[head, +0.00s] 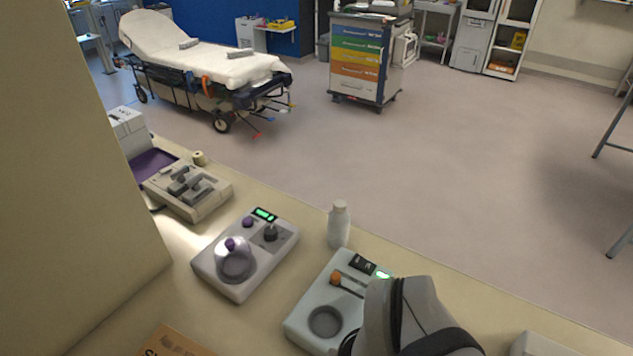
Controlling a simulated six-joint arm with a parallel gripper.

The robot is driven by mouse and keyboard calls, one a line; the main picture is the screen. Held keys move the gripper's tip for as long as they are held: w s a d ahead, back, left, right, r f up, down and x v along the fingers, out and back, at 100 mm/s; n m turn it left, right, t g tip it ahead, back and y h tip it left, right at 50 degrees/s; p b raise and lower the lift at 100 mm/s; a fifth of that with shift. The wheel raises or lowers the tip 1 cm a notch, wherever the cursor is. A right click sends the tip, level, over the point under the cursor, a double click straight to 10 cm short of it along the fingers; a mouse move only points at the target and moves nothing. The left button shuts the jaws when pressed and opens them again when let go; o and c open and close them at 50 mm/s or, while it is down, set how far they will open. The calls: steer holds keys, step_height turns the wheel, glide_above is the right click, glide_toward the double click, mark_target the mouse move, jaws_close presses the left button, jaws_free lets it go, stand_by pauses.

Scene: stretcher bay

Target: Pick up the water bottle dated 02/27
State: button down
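A small white bottle (338,227) stands upright at the far edge of the beige counter (265,200), right of the middle in the head view. No date or label can be read on it from here. Part of my grey arm (405,310) shows at the bottom, in front of and to the right of the bottle, apart from it in the picture. My gripper's fingers do not show, so whether it holds anything cannot be seen.
A pale device with an orange knob (337,279) stands just in front of the bottle, partly behind my arm. A device with purple knobs (231,243) is to its left, then a beige instrument (200,203). A beige panel (75,200) blocks the left. A cardboard box (172,343) lies in front.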

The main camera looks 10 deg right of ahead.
stand_by(0.4)
steer(key=shift+c, duration=1.9)
jaws_free()
steer(key=w+a+f+n+t+y, duration=0.1)
steer(key=w+a+t, duration=0.15)
steer(key=w, duration=0.65)
steer(key=w+a+f+t, duration=0.1)
steer(key=w+a+t, duration=0.15)
steer(key=w, duration=0.65)
steer(key=m+t+h, duration=0.2)
steer(key=t+h, duration=0.5)
steer(key=h, duration=0.3)
glide_toward(338, 209)
steer(key=x, duration=1.1)
steer(key=shift+w+d+f, duration=0.15)
steer(key=shift+w+d, duration=0.05)
steer(key=shift+w, duration=0.1)
steer(key=shift+c, duration=0.3)
